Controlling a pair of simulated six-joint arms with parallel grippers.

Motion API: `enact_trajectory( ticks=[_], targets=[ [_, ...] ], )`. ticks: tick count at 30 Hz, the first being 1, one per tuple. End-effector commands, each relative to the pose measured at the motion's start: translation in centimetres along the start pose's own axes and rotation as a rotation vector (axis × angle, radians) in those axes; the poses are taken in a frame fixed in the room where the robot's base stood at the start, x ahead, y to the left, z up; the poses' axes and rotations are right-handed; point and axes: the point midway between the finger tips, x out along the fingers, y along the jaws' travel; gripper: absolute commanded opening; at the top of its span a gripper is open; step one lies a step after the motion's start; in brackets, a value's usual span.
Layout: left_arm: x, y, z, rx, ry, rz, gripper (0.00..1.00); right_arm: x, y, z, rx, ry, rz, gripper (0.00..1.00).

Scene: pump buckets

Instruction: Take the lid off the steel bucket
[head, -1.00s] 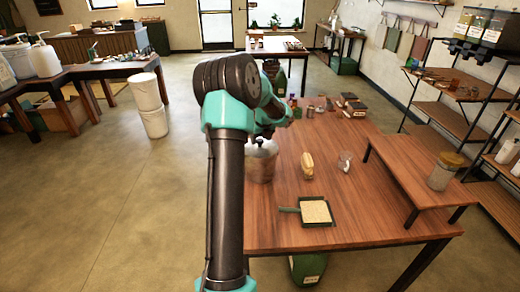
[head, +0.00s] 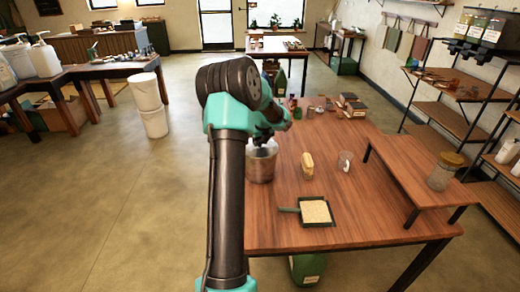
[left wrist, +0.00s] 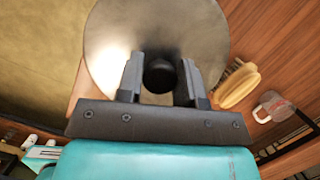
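The steel bucket (head: 260,170) stands near the left edge of the wooden table, in front of my left arm in the head view. In the left wrist view its round metal lid (left wrist: 200,28) fills the upper middle, with a round black knob (left wrist: 159,76) at its centre. My left gripper (left wrist: 160,78) is over the lid with its two fingers on either side of the knob, which sits between them. The fingers look open, with a narrow gap at the knob's right. In the head view my left gripper (head: 263,136) is partly hidden by its own arm. My right gripper is not in view.
A wooden brush (head: 307,165), a clear cup (head: 345,161) and a dark dustpan-like tray (head: 316,222) lie right of the bucket. A raised shelf (head: 415,180) holds a jar (head: 444,172). Small items and books (head: 352,107) are at the table's back. Floor lies left of the table.

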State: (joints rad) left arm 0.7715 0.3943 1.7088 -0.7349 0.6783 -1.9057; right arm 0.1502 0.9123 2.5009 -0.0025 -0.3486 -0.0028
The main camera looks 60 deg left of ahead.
Motion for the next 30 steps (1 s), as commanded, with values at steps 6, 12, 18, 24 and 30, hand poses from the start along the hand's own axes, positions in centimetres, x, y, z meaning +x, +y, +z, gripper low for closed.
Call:
enact_trajectory(
  ticks=[6, 12, 18, 24, 30],
  targets=[
    [0.0, 0.0, 0.0, 0.0, 0.0, 0.0, 0.1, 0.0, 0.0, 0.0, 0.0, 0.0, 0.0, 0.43],
    [0.0, 0.0, 0.0, 0.0, 0.0, 0.0, 0.08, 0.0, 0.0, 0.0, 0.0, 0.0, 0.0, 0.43],
    [-0.4, 0.0, 0.2, 0.0, -0.001, -0.001, 0.08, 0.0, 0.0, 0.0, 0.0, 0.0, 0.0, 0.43],
    [-2.0, 0.0, 0.6, -0.001, -0.001, -0.001, 0.08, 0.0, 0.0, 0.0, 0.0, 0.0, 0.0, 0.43],
    [-3.6, 0.1, 0.7, 0.002, 0.0, 0.0, 0.08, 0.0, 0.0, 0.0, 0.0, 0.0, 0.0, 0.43]
  ],
)
